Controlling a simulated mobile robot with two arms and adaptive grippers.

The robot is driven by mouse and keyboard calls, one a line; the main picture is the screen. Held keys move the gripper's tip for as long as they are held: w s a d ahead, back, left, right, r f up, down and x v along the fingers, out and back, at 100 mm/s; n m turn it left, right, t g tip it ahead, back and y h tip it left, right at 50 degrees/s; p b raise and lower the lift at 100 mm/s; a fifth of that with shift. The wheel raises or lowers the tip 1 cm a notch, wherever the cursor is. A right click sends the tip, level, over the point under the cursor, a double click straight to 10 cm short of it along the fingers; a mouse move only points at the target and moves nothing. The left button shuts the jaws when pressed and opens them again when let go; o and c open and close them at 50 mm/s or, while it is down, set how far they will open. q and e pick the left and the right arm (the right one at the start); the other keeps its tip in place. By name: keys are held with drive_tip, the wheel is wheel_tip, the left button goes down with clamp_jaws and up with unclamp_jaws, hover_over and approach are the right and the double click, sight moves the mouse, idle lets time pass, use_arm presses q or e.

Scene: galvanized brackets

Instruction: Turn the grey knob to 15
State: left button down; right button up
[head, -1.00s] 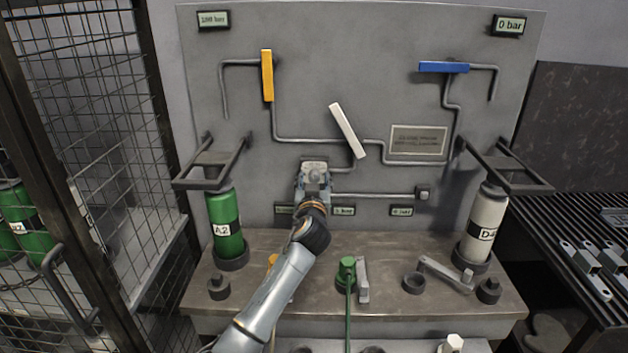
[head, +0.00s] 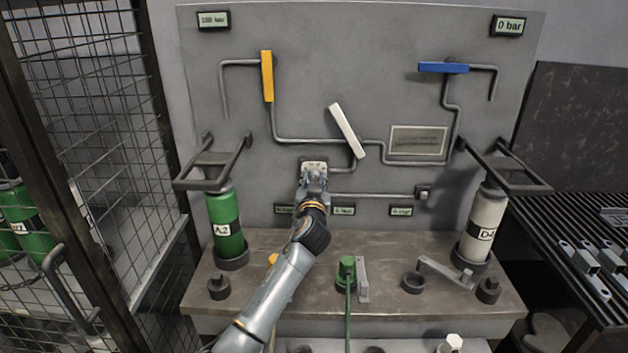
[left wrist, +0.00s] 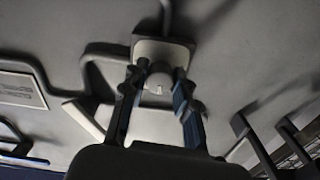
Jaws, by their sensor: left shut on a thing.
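The grey knob (left wrist: 158,80) sits on a pale square plate on the panel, and it shows between my fingers in the left wrist view. My left gripper (left wrist: 160,88) is shut on the knob, one finger on each side. In the head view my left gripper (head: 314,178) reaches up to the pale plate (head: 314,165) and hides most of the knob. I cannot read a scale or the knob's setting. My right gripper is not in view.
The panel carries an orange handle (head: 267,76), a white tilted handle (head: 346,131), a blue handle (head: 443,67) and pipes. A green cylinder (head: 226,220) and a white cylinder (head: 486,225) stand at the bench sides. Small parts lie on the bench (head: 320,280).

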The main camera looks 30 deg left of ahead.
use_arm(q)
drive_tip(key=m+p, duration=0.1)
drive_tip(key=m, duration=0.2)
drive_tip(key=shift+m, duration=0.4)
drive_tip(key=shift+m+p, duration=0.4)
drive_tip(key=shift+m, duration=0.9)
drive_tip(key=c, duration=1)
unclamp_jaws()
